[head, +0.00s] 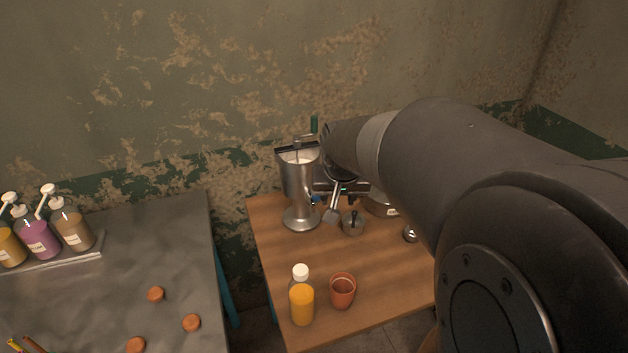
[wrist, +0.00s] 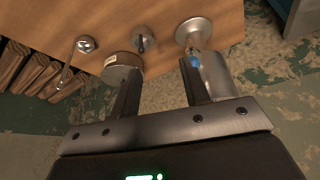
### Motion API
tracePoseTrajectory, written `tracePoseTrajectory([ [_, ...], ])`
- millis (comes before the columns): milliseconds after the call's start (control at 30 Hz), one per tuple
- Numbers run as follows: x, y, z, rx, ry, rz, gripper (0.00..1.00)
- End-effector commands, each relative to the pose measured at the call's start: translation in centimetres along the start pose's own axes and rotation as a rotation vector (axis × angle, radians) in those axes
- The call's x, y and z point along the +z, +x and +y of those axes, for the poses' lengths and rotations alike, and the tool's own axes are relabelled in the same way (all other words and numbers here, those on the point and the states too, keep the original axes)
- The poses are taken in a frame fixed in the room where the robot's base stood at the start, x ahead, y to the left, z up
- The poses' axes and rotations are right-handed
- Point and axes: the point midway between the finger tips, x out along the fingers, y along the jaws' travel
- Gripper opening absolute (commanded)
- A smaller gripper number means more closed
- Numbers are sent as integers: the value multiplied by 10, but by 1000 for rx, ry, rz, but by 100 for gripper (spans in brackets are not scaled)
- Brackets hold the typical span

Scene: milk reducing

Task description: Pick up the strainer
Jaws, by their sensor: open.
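A small metal utensil with a round perforated-looking head and a thin handle (wrist: 85,44) lies on the wooden table in the wrist view; it looks like the strainer, though it is small. In the head view its round head (head: 410,233) shows beside my arm, and the rest is hidden. My gripper (wrist: 160,66) is open and empty, fingers apart, near the table's back edge between a labelled metal pot (wrist: 122,68) and the metal milk dispenser (wrist: 195,33). The strainer is apart from it, beyond the pot. In the head view my arm hides most of the gripper.
A small grey lidded cup (head: 353,224) stands near the dispenser. An orange bottle (head: 302,304) and a terracotta cup (head: 342,291) stand at the table's front. A grey counter (head: 150,260) with pump bottles is at left. The middle of the wooden table is fairly clear.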

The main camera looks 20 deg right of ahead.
Motion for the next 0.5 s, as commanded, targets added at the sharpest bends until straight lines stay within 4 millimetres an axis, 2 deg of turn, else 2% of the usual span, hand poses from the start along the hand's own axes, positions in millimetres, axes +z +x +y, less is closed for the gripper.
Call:
tracePoseTrajectory([
  [33, -10, 17, 7, 12, 24, -12, 42],
  [100, -22, 37, 15, 25, 55, -19, 42],
  [300, -48, 91, 39, 54, 132, -33, 42],
  [500, -58, 120, 52, 67, 170, -38, 42],
])
